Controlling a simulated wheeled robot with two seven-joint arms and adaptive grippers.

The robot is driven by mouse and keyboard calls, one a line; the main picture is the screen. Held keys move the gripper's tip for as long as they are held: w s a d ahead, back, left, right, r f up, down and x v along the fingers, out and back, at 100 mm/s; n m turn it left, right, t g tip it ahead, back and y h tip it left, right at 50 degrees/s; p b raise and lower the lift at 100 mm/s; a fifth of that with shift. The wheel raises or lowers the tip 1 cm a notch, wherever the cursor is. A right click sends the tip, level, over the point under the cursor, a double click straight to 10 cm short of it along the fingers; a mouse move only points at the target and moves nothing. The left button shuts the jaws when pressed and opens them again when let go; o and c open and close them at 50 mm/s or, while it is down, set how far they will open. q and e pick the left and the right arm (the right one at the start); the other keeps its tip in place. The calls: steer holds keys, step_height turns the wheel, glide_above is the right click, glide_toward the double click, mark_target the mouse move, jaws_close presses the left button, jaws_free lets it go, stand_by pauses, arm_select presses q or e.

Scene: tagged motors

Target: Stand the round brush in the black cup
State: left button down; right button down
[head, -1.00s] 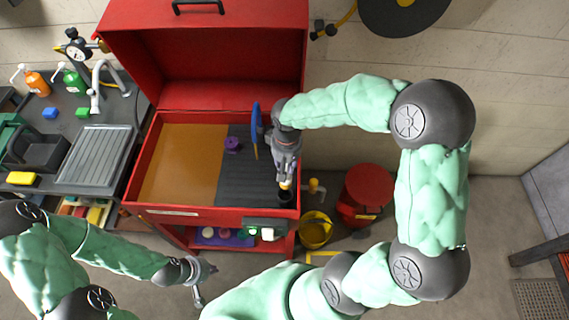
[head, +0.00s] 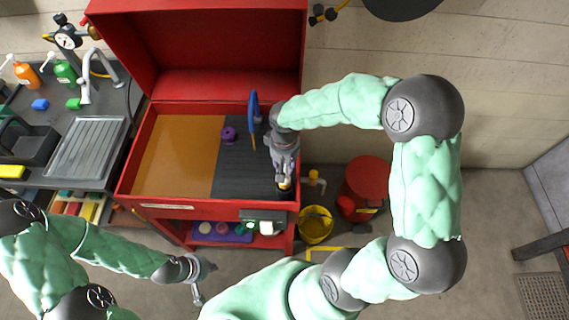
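My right gripper (head: 285,181) points down over the front right corner of the red tank, its fingers close around a small pale yellowish piece, which seems to be the round brush (head: 285,184). Most of the brush is hidden by the gripper. The black cup (head: 285,193) is directly below the fingertips and only a dark bit of it shows; I cannot tell whether the brush is inside it. My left gripper (head: 206,281) is open and empty, in front of the tank and apart from it.
The red tank (head: 128,178) has its lid open, with an orange-brown panel (head: 180,155) and a dark ribbed panel (head: 232,180) inside. A purple part (head: 229,134) and a blue upright piece (head: 253,105) are near the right arm. A yellow bucket (head: 316,226) and red can (head: 368,185) stand right.

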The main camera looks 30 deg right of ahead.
steer(key=shift+f+b, duration=1.45)
steer(key=shift+f, duration=0.55)
steer(key=c, duration=0.9)
jaws_free()
steer(key=shift+c, duration=0.2)
steer(key=shift+r, duration=0.1)
step_height(320, 180, up, 12)
steer(key=shift+f, duration=0.1)
steer(key=shift+s, duration=0.1)
